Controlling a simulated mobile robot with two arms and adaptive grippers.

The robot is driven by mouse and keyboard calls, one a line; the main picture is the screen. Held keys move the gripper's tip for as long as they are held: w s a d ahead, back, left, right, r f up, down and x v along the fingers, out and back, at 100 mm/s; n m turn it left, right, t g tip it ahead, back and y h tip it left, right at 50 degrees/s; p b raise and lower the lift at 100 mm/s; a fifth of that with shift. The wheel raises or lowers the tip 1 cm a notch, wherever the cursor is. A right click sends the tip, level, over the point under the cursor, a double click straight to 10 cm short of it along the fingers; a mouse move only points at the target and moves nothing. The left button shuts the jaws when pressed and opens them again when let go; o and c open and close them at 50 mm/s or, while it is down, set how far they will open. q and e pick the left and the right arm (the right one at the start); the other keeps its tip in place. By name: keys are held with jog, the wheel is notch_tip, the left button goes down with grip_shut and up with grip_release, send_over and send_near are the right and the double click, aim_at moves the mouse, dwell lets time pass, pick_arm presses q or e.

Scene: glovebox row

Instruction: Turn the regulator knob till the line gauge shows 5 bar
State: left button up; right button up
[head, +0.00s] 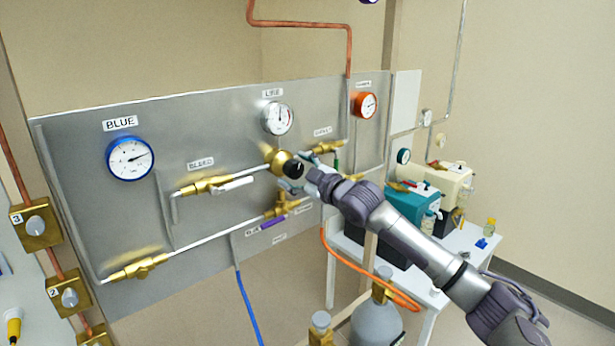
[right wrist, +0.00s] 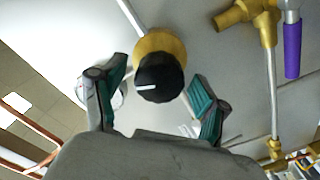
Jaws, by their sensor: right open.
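The regulator knob (right wrist: 160,78) is black with a white pointer mark and sits on a brass body (right wrist: 158,45) in the right wrist view. In the head view the brass regulator (head: 283,162) is on the steel panel, its knob partly beside my gripper. The line gauge (head: 278,118) is a white dial under the label LINE; its needle points roughly upward, but the numbers are too small to read. My right gripper (right wrist: 155,103) is open, its two fingers on either side of the knob with visible gaps. My left gripper is not in view.
The panel also bears a blue gauge (head: 130,158), an orange gauge (head: 365,105), a brass bleed valve (head: 205,185) and a purple-handled valve (right wrist: 291,48). A grey cylinder (head: 377,320) stands below. Teal and cream pumps stand on a white table (head: 455,245) at right.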

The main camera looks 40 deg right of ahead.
jog(key=s, duration=1.1)
jog(key=shift+s+d, duration=0.3)
jog(key=shift+d, duration=0.1)
